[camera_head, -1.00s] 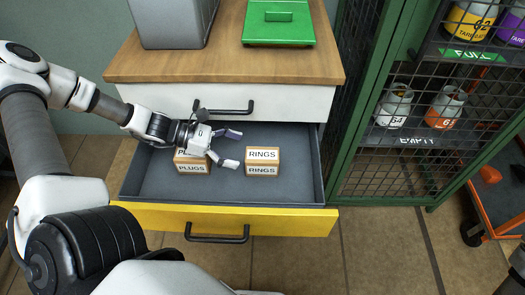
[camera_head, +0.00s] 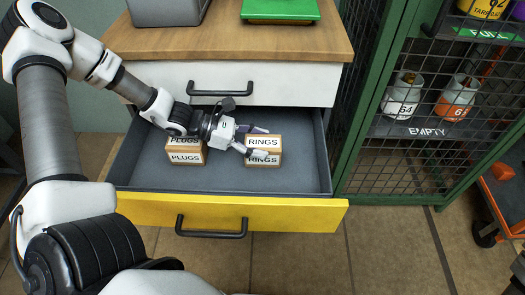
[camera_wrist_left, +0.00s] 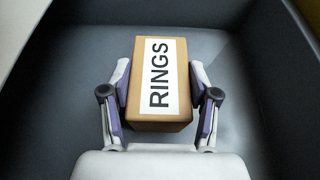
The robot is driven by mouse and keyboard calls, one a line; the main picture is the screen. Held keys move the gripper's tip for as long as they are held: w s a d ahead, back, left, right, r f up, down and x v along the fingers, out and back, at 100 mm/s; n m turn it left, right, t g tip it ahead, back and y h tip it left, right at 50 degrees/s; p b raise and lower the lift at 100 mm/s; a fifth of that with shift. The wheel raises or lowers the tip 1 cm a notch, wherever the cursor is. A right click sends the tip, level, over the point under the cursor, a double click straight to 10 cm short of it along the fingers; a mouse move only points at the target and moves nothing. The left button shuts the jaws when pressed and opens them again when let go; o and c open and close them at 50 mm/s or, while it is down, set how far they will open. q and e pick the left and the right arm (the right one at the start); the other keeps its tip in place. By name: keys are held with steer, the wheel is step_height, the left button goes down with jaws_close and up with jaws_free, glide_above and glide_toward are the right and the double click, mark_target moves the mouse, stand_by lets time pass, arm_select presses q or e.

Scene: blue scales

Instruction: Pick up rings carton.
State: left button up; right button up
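The rings carton (camera_head: 263,146) is a small brown box with white RINGS labels, standing in the open drawer (camera_head: 280,180). My left gripper (camera_head: 258,141) reaches in from the left, with one finger on the far side of the carton and the other across its near side. In the left wrist view, the rings carton (camera_wrist_left: 158,85) stands between the two spread fingers of the left gripper (camera_wrist_left: 160,70). Narrow gaps seem to show on both sides, so the fingers are around it but not closed on it. My right gripper is not in view.
A plugs carton (camera_head: 185,158) stands left of the rings carton, partly under my left gripper. The grey drawer walls and yellow front (camera_head: 280,215) surround both. The wooden cabinet top (camera_head: 220,40) is above and behind. A green mesh cage (camera_head: 385,180) stands to the right.

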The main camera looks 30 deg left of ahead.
arm_select(q)
steer(key=c, duration=0.3)
steer(key=shift+c, duration=0.2)
steer(key=shift+r+p, duration=0.4)
steer(key=shift+r, duration=0.2)
steer(key=s+d, duration=0.1)
steer(key=s, duration=0.1)
steer(key=shift+s+d, duration=0.35)
steer(key=shift+s, duration=0.05)
steer(key=shift+s+d+r+p, duration=0.2)
steer(key=shift+s+r+p, duration=0.1)
steer(key=shift+r+p, duration=0.35)
step_height(320, 180, up, 13)
steer(key=p, duration=1)
steer(key=shift+f, duration=0.2)
